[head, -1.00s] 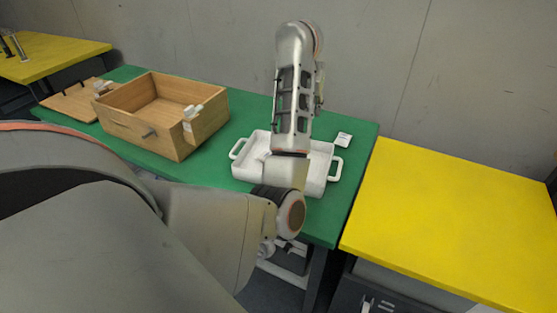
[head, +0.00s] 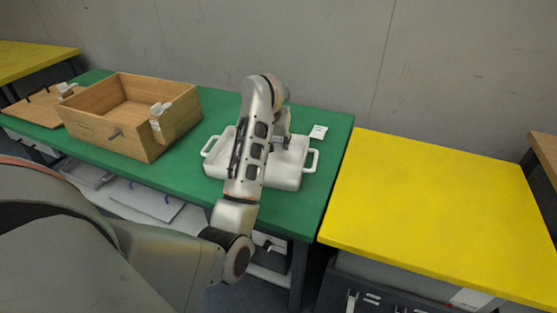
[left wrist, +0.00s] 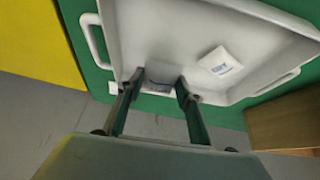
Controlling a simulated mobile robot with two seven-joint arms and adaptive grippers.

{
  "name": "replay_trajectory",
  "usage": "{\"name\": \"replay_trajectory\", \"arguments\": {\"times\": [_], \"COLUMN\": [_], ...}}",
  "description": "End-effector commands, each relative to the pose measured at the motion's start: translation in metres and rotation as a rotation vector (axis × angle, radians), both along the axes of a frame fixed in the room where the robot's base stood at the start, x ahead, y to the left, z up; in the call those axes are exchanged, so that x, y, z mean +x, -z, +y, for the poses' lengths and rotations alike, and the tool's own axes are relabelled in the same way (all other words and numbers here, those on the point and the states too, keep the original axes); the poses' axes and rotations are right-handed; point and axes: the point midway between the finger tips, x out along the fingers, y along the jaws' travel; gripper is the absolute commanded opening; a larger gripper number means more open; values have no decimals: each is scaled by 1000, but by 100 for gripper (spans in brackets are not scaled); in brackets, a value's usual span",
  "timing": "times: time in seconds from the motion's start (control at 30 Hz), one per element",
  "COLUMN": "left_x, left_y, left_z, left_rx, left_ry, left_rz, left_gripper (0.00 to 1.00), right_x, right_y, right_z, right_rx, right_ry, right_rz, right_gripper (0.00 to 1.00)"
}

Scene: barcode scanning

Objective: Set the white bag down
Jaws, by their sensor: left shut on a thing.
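A white tray (head: 285,180) with two handles stands on the green table (head: 335,150). My left gripper (head: 287,142) hangs over the tray, partly behind its own arm. In the left wrist view its fingers (left wrist: 160,86) are shut on a white bag (left wrist: 159,87) with printing on it, near the tray's rim; I cannot tell whether the bag touches the tray. Another white bag (left wrist: 220,62) with a label lies inside the tray. A small white labelled item (head: 318,131) lies on the green table behind the tray. My right gripper is not in view.
An open wooden box (head: 120,135) stands left on the green table, with white items (head: 160,112) at its rim. A wooden board (head: 35,108) lies farther left. A bare yellow table (head: 430,200) stands at right. The wall (head: 300,50) is close behind.

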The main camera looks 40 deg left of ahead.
Motion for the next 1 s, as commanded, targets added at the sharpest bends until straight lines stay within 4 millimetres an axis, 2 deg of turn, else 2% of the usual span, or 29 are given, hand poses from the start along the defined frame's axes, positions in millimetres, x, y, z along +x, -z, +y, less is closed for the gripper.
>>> {"name": "replay_trajectory", "arguments": {"times": [0.03, 0.2, 0.27, 0.4, 0.5, 0.77, 1.0], "left_x": [-1, 0, 0, -1, -1, 1, 1], "left_y": [13, 22, 27, 51, 63, 63, 69], "left_z": [0, 0, 0, 0, 0, 0, -1], "left_rx": [2, 2, 2, 2, 2, 1, -1], "left_ry": [1, 0, -1, 0, 0, -1, 1], "left_rz": [5, 0, 1, 5, 4, -4, -3], "left_gripper": [14, 14, 14, 14, 14, 14, 14], "right_x": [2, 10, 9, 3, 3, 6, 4], "right_y": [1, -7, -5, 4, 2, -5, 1], "right_z": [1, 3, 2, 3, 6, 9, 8], "right_rx": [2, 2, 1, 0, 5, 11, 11], "right_ry": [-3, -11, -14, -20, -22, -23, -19], "right_rz": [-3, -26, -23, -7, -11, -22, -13], "right_gripper": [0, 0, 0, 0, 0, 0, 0]}}
